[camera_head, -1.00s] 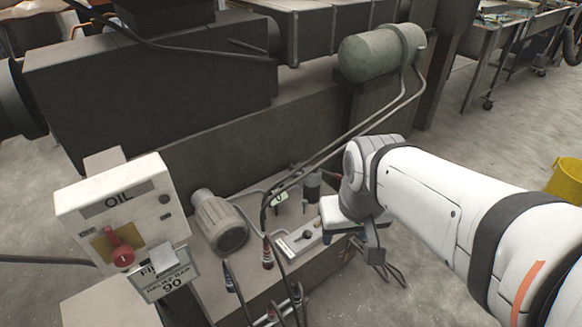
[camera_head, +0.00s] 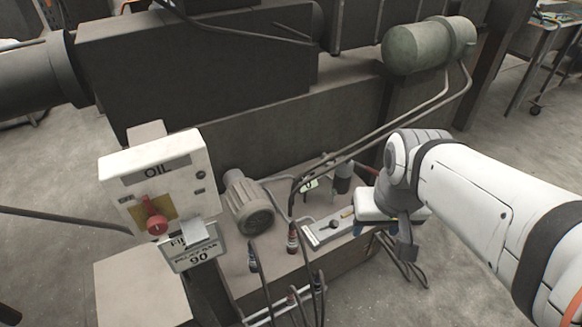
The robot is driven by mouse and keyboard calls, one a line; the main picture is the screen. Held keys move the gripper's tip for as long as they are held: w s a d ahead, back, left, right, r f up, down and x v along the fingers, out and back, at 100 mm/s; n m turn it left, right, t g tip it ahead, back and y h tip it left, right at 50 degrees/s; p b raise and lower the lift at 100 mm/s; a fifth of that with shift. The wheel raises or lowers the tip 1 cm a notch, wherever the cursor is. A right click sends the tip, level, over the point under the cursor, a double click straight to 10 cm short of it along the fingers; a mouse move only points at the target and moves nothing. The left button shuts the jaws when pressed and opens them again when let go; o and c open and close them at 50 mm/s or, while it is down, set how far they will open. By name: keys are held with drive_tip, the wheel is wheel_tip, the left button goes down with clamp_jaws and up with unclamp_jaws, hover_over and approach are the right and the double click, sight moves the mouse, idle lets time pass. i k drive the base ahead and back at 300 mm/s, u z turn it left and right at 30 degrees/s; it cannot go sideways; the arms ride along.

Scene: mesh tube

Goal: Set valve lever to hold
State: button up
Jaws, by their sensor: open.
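A pale metal plate (camera_head: 313,238) sits on the bench beside the motor, with a small dark lever (camera_head: 328,227) on it. I take this to be the valve lever; its markings are too small to read. A small yellow part lies at the plate's right end. My gripper (camera_head: 404,246) hangs at the end of the white arm, right of the plate and apart from the lever. It is open and looks empty; its fingers are small and partly hidden by the wrist.
A white OIL box (camera_head: 160,180) with a red knob (camera_head: 157,224) stands at the left. A grey motor (camera_head: 248,203) and upright hoses with red and dark fittings crowd the lever's left and front. Pipes run above to a green tank (camera_head: 425,47). Open floor lies right.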

sight(333, 224)
drive_tip(key=u, duration=1.3)
drive_tip(key=k, duration=1)
drive_tip(key=z, duration=0.8)
drive_tip(key=i, duration=1)
drive_tip(key=z, duration=0.1)
